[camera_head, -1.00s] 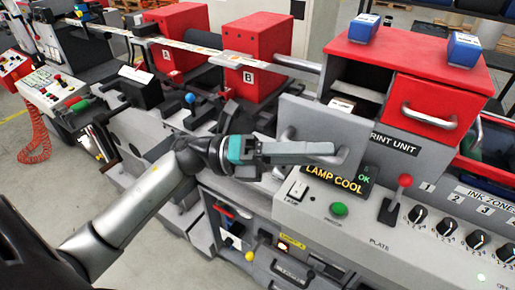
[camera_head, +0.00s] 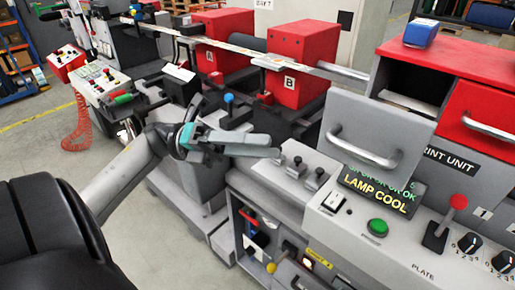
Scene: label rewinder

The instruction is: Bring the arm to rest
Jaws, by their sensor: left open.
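My left arm comes in from the left side of the head view. My left gripper (camera_head: 268,146) has teal parts at its base and two long grey fingers pointing right. Its jaws are open, with a narrow gap seen from here, and nothing shows between them. In the picture the fingertips lie left of the grey panel (camera_head: 345,113) with a bar handle (camera_head: 365,153); they look apart from it. My right gripper is not in view.
Red boxes A (camera_head: 208,62) and B (camera_head: 301,83) stand behind the gripper. A LAMP COOL display (camera_head: 378,191), a green button (camera_head: 377,227) and a red-knobbed lever (camera_head: 445,222) are at the right. Grey floor (camera_head: 40,150) is free at the left.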

